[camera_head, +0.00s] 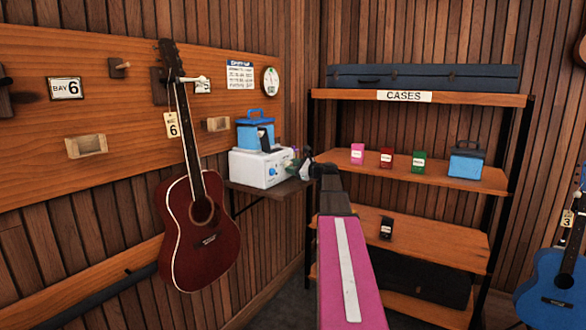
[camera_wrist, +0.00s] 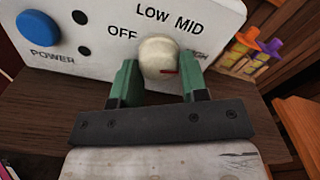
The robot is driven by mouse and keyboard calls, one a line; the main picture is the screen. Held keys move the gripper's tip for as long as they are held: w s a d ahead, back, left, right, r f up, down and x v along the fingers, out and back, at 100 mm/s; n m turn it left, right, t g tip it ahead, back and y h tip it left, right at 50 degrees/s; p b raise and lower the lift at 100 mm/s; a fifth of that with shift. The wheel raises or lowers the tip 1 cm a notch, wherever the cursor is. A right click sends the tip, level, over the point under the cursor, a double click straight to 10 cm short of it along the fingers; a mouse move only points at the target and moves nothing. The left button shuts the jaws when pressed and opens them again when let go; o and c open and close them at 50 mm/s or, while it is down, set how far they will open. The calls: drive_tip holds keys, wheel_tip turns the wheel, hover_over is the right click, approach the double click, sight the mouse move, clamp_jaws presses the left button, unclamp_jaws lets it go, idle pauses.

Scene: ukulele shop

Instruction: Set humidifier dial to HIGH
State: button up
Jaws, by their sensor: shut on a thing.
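The humidifier, a white box (camera_head: 258,168), stands on a small wall shelf in the head view; its front panel (camera_wrist: 105,35) fills the top of the wrist view. The cream round dial (camera_wrist: 157,57) has a red mark at its lower right, on the side of the HIGH label. OFF, LOW and MID are readable; HIGH is partly hidden. My gripper (camera_wrist: 157,68) has its green fingers on either side of the dial, shut on it. In the head view my gripper (camera_head: 299,166) is at the panel, and the dial cannot be made out.
A blue POWER button (camera_wrist: 38,33) is left of the dial. Small orange and purple items (camera_wrist: 248,48) are at the right. A blue case (camera_head: 255,132) sits on the humidifier. A red guitar (camera_head: 200,230) hangs left of the shelf (camera_head: 270,190). A case rack (camera_head: 420,170) stands right.

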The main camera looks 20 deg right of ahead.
drive_tip(key=o, duration=0.9)
drive_tip(key=v, duration=1.1)
